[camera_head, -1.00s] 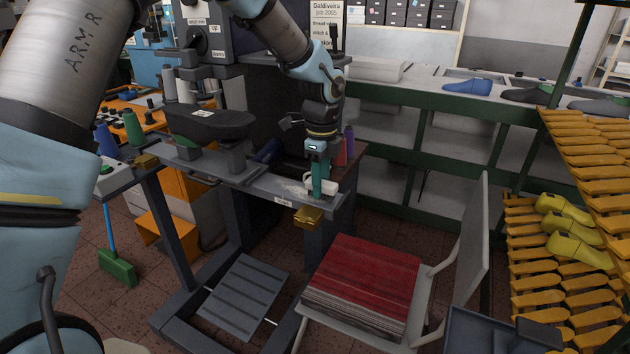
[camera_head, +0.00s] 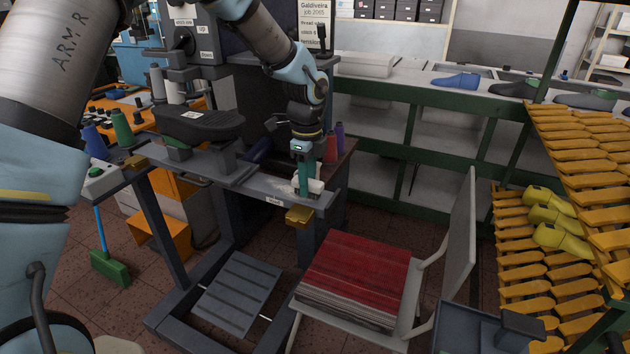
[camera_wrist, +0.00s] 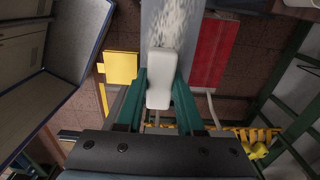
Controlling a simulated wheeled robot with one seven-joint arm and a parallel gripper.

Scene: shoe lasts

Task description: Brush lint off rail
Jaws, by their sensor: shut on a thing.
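My gripper (camera_head: 303,186) is at the right end of the grey rail (camera_head: 243,181), with its green fingers pointing down. It is shut on a white block-like brush (camera_wrist: 161,78), which sits between the fingers in the wrist view. The brush shows only partly beside the fingers in the head view (camera_head: 316,186). Pale, speckled lint (camera_wrist: 176,20) lies on the rail just beyond the brush in the wrist view. The brush is at or very near the rail surface; I cannot tell whether it touches.
A dark padded arm (camera_head: 199,124) stands over the rail to the left. Red and purple spools (camera_head: 331,148) stand close behind my gripper. A yellow box (camera_head: 299,216) hangs below the rail end. A chair with a red stack (camera_head: 355,272) stands in front, right.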

